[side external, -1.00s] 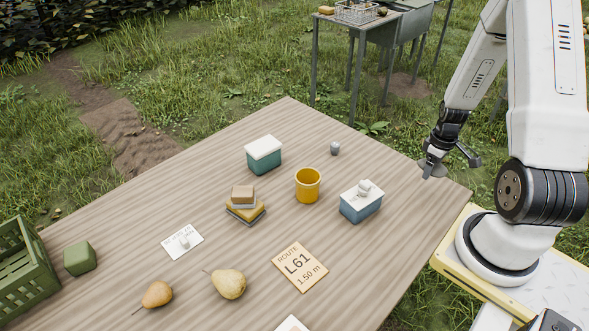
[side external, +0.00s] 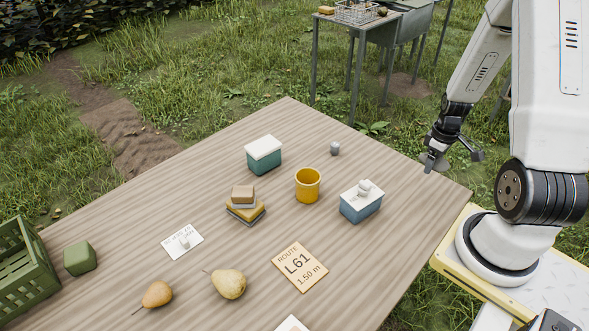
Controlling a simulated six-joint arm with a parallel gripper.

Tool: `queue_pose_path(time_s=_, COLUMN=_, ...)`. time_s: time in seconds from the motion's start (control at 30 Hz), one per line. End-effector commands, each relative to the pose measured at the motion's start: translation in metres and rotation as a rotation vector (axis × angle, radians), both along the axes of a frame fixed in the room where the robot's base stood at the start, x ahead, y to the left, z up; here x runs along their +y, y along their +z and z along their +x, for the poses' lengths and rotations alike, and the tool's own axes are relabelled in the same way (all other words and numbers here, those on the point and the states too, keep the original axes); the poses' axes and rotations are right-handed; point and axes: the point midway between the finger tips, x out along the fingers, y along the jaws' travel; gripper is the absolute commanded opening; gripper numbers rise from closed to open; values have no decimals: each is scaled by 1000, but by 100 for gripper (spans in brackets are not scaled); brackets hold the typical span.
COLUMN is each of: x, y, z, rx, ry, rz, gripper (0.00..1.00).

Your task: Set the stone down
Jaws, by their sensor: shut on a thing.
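My gripper (side external: 431,164) is at the right, above the table's far right edge area, pointing down. It is shut on a small grey thing that looks like the stone; at this size its outline can barely be told from the fingertips. Other pale or grey stone-like pieces stand elsewhere: a small grey one (side external: 335,149) on the bare wood near the far edge, a whitish one (side external: 364,187) on a paper on the blue box (side external: 360,207), and a whitish one (side external: 184,241) on the white card (side external: 175,248).
The wooden table (side external: 150,210) also carries a yellow mug (side external: 308,187), a teal box with a white lid (side external: 264,156), stacked blocks (side external: 244,206), a route card (side external: 299,267), two pears (side external: 229,284), a green cube (side external: 80,258) and a green crate (side external: 25,260). The wood near my gripper is clear.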

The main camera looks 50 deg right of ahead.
Motion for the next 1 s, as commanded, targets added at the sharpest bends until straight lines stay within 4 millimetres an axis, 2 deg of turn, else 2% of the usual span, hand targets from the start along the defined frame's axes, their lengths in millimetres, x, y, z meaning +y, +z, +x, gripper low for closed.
queue_pose_path(time_s=0.17, x=9, y=6, z=11, rx=-1, ry=8, rz=-1, gripper=0)
queue_pose_path(time_s=0.6, x=59, y=29, z=52, rx=-1, ry=27, rz=-1, gripper=0)
queue_pose_path(time_s=0.77, x=67, y=33, z=57, rx=-1, ry=27, rz=-1, gripper=0)
queue_pose_path(time_s=1.0, x=66, y=32, z=60, rx=0, ry=26, rz=-1, gripper=0)
